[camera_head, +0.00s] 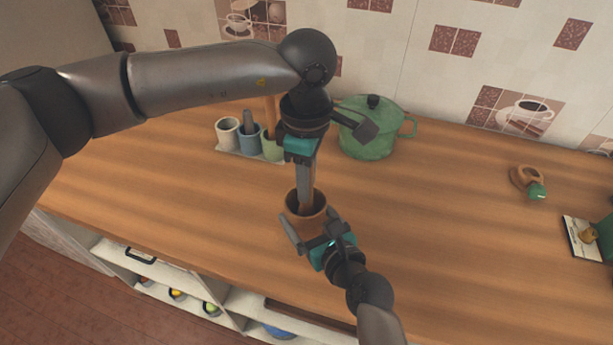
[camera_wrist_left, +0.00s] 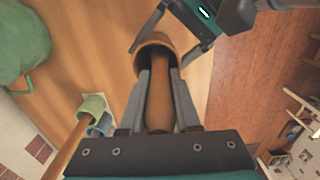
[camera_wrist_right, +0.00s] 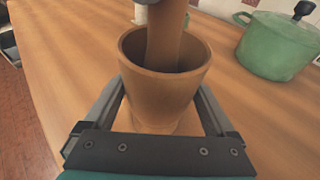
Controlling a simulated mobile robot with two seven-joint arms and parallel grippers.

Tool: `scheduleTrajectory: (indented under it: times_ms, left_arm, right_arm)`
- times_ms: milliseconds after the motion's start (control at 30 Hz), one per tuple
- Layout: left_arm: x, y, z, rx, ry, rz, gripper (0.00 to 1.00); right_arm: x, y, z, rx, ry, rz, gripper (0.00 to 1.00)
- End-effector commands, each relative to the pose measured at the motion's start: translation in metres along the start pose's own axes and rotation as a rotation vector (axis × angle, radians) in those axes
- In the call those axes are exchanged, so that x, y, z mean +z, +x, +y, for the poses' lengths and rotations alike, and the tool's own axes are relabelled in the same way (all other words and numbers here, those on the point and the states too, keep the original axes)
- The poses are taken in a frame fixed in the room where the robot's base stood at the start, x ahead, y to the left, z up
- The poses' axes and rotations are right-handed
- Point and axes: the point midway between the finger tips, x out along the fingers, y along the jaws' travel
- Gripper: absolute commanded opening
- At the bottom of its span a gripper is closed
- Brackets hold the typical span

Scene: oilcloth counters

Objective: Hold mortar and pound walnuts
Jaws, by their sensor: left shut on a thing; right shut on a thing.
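The brown mortar (camera_head: 292,207) stands upright on the wooden counter, near its front edge. My right gripper (camera_head: 307,235) is shut around the mortar's sides; the right wrist view shows the mortar (camera_wrist_right: 160,95) between its two fingers. My left gripper (camera_head: 305,185) is above the mortar, pointing down, shut on the brown pestle (camera_wrist_left: 160,105). The pestle's lower end is inside the mortar, as the right wrist view also shows (camera_wrist_right: 167,40). The inside of the mortar is dark, and I cannot see any walnuts in it.
A green pot (camera_head: 367,140) stands behind, right of my left gripper. Several small cups (camera_head: 228,133) stand on a tray at the back left, with a wooden handle rising from one. A brown ring-shaped item (camera_head: 524,178) lies far right. The counter between is clear.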

Motion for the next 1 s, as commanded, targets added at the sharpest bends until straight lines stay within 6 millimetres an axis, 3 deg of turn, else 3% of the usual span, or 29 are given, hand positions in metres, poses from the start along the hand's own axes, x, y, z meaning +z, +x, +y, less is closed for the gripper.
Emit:
scheduleTrajectory:
  times_ms: [733, 1000]
  left_arm:
    - [0.0, 0.023, 0.0, 0.0, 0.0, 0.0, 0.0]
    - [0.0, 0.023, 0.0, 0.0, 0.0, 0.0, 0.0]
  right_arm:
    - [0.0, 0.0, 0.0, -0.001, -0.001, -0.001, 0.18]
    - [0.0, 0.0, 0.0, 0.0, -0.001, -0.001, 0.18]
